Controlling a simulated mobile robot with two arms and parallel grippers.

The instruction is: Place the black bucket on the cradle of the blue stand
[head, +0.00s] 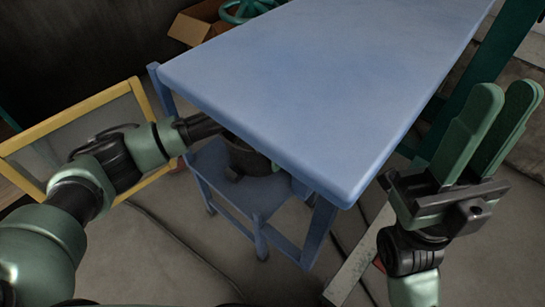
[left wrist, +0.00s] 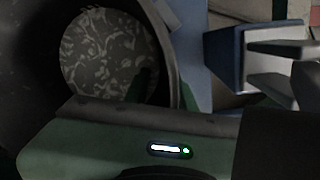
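The black bucket (head: 250,158) is under the overhanging top of a blue table-like stand (head: 330,80), at its lower shelf (head: 212,163); the tabletop hides part of it. Whether it rests on the shelf is unclear. My left arm reaches in from the left, and its fingers are mostly hidden in the head view. In the left wrist view I look into the bucket (left wrist: 165,45), with a speckled bottom. Dark green fingers of my left gripper (left wrist: 162,92) stand on either side of its wall; their grip is unclear. My right gripper (head: 506,95) is raised, open and empty, right of the table.
A yellow-framed panel (head: 80,115) stands at the left behind my left arm. A cardboard box (head: 195,25) with a teal coil (head: 240,10) is behind the table. The tabletop is bare. A pale strip (head: 355,265) lies on the floor near my right arm.

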